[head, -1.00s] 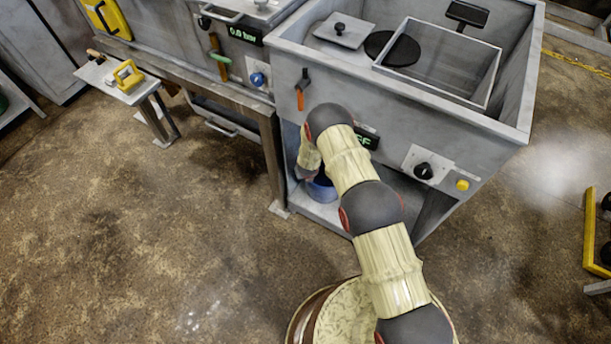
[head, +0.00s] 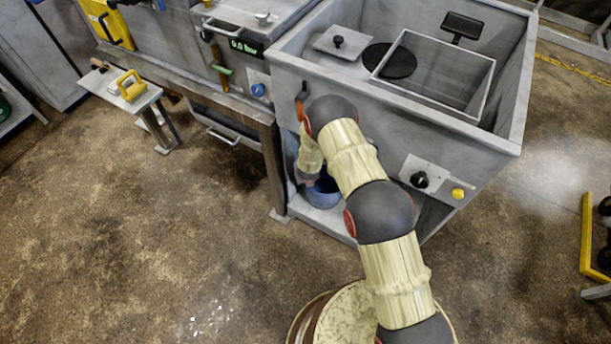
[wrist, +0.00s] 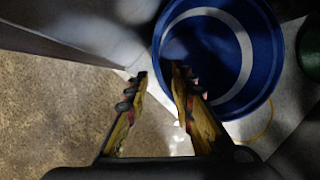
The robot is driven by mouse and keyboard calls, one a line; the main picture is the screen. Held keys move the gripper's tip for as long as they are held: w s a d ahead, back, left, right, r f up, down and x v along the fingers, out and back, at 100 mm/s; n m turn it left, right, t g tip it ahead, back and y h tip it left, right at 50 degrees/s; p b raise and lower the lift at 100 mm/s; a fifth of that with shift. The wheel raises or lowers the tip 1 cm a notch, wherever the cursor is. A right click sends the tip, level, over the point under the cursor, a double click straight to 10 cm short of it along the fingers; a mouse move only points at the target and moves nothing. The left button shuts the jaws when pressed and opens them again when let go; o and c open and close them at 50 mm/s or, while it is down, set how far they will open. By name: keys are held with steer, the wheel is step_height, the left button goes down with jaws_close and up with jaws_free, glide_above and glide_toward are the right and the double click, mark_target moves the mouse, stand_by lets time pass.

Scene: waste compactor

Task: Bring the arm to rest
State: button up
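My arm reaches forward in the head view and bends down in front of the grey compactor (head: 390,140). My gripper shows in the wrist view (wrist: 160,75), its two yellow-and-black fingers apart with nothing between them. The right fingertip overlaps the rim of a blue bucket (wrist: 262,62) in the picture; I cannot tell whether they touch. The bucket also shows in the head view (head: 322,194), on the compactor's low shelf, partly hidden by my arm. The fingers themselves are hidden in the head view.
An orange-handled lever (head: 300,108), a black knob (head: 419,180) and a yellow button (head: 457,194) are on the compactor's front. A small side table (head: 118,90) holds a yellow-handled tool (head: 131,88). A yellow frame (head: 588,240) stands at right. The floor at left is clear.

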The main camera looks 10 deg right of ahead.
stand_by(0.3)
steer(key=s+a+r+n+g+y, duration=0.1)
steer(key=s+n+g, duration=0.1)
steer(key=s+n, duration=0.55)
steer(key=s+a+r+n+g, duration=0.1)
steer(key=s+r+n+g, duration=0.15)
steer(key=s+n, duration=0.45)
steer(key=s+d+r+n+t+p, duration=0.1)
steer(key=s+d+r+n, duration=0.3)
steer(key=r, duration=1.7)
steer(key=s+d+r+n+t+p, duration=0.1)
steer(key=s+d+r+n, duration=0.4)
steer(key=r, duration=1.5)
steer(key=s+d+r+n+t+p, duration=0.1)
steer(key=s+d+r+n+t, duration=0.2)
steer(key=s+r+n, duration=0.7)
steer(key=s+d+r, duration=0.1)
steer(key=s+r, duration=0.4)
steer(key=r, duration=0.6)
steer(key=shift+s+d+r+h, duration=0.3)
steer(key=shift+d+r+h, duration=0.05)
steer(key=shift+d+h, duration=0.05)
